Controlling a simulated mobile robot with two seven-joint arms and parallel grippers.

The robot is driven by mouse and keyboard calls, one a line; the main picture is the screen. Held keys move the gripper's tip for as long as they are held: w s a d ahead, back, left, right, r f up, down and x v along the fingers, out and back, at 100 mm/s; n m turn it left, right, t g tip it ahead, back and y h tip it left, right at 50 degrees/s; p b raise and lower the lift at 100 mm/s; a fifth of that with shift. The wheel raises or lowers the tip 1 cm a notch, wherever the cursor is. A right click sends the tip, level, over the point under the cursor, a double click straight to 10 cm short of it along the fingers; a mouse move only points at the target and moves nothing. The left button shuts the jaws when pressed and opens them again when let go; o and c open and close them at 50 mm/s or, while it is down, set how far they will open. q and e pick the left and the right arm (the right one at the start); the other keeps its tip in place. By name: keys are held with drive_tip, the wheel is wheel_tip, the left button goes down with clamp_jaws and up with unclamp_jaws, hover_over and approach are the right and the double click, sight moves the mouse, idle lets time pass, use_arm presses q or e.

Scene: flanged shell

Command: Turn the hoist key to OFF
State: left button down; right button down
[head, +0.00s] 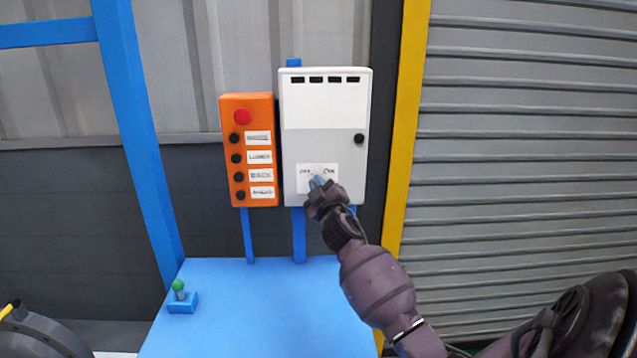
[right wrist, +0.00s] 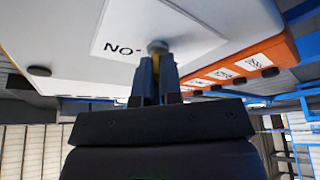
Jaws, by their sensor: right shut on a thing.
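The hoist key sits low on the front of the white control box (head: 325,125), at a white label (head: 306,184) reading OFF at left and ON at right. My right gripper (head: 318,183) reaches up to the key and hides it in the head view. In the right wrist view, my right gripper (right wrist: 157,75) is shut on the key (right wrist: 157,47); its round grey part and a bit of yellow show at the fingertips. Which word the key points to cannot be told. My left gripper is not in view.
An orange button box (head: 227,150) with a red button (head: 243,116) and labelled black buttons stands just left of the white box. A blue table (head: 240,310) below carries a small green-knobbed lever (head: 179,292). A yellow post (head: 405,130) rises on the right.

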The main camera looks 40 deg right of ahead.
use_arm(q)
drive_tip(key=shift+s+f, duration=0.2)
use_arm(e)
drive_tip(key=shift+r, duration=0.1)
drive_tip(key=c, duration=1.3)
unclamp_jaws()
use_arm(q)
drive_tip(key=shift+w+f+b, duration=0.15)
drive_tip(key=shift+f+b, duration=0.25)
drive_tip(key=shift+b, duration=0.2)
use_arm(e)
drive_tip(key=v, duration=1)
drive_tip(key=shift+s+a, duration=0.15)
drive_tip(key=shift+s, duration=0.2)
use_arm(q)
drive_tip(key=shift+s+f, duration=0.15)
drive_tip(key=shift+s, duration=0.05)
